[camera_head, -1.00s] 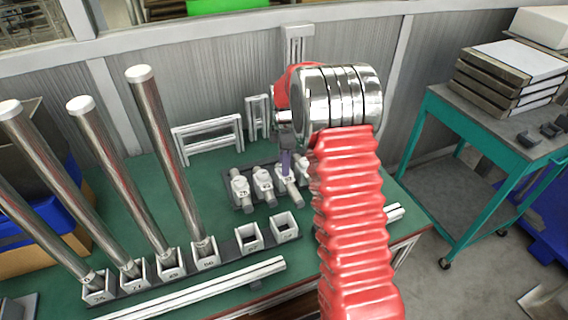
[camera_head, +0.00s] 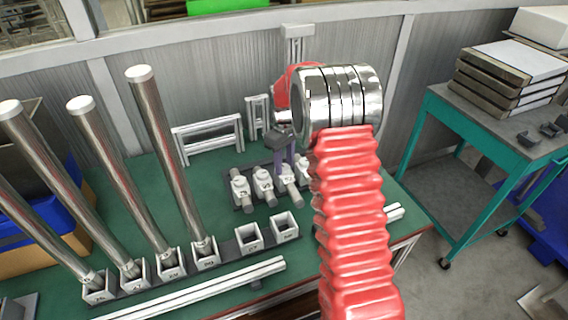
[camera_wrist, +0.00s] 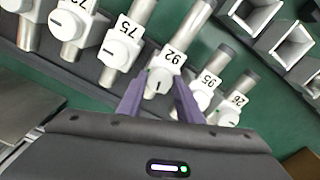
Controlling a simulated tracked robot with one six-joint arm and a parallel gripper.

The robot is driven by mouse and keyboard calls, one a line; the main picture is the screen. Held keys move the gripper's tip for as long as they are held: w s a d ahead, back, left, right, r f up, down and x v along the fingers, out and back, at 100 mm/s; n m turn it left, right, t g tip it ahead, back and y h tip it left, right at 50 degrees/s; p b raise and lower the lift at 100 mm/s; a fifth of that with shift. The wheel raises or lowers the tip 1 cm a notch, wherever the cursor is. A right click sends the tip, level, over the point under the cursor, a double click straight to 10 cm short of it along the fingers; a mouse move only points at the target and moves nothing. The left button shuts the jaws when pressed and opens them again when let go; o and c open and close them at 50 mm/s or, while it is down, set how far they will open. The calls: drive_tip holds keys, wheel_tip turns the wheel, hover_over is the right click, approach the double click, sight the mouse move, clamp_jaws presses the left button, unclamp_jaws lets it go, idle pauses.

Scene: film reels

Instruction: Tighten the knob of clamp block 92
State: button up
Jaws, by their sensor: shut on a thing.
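Clamp block 92 (camera_wrist: 170,57) is in the middle of the wrist view, a white block on a grey metal rod. Its round white knob (camera_wrist: 157,82) has a dark line running nearly upright in the picture. My gripper (camera_wrist: 161,84) has its two purple fingers on either side of this knob, shut on it. In the head view my gripper (camera_head: 285,165) reaches down to the row of clamp blocks. Block 92 (camera_head: 289,171) is partly hidden there by the fingers.
Block 75 (camera_wrist: 124,40) stands close on the left and block 95 (camera_wrist: 205,90) close on the right in the wrist view. Empty square sockets (camera_head: 284,228) stand in front of the row. Tall metal posts (camera_head: 165,160) rise on the left.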

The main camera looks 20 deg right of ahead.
sight(284, 167)
drive_tip(key=m, duration=0.5)
drive_tip(key=shift+w+m, duration=0.1)
drive_tip(key=shift+m, duration=0.2)
drive_tip(key=m, duration=0.9)
drive_tip(key=shift+r+m, duration=0.1)
drive_tip(key=shift+m, duration=0.3)
drive_tip(key=m, duration=0.5)
drive_tip(key=o, duration=1)
drive_tip(key=shift+o, duration=0.2)
wheel_tip(284, 167, up, 14)
drive_tip(key=shift+f, duration=0.25)
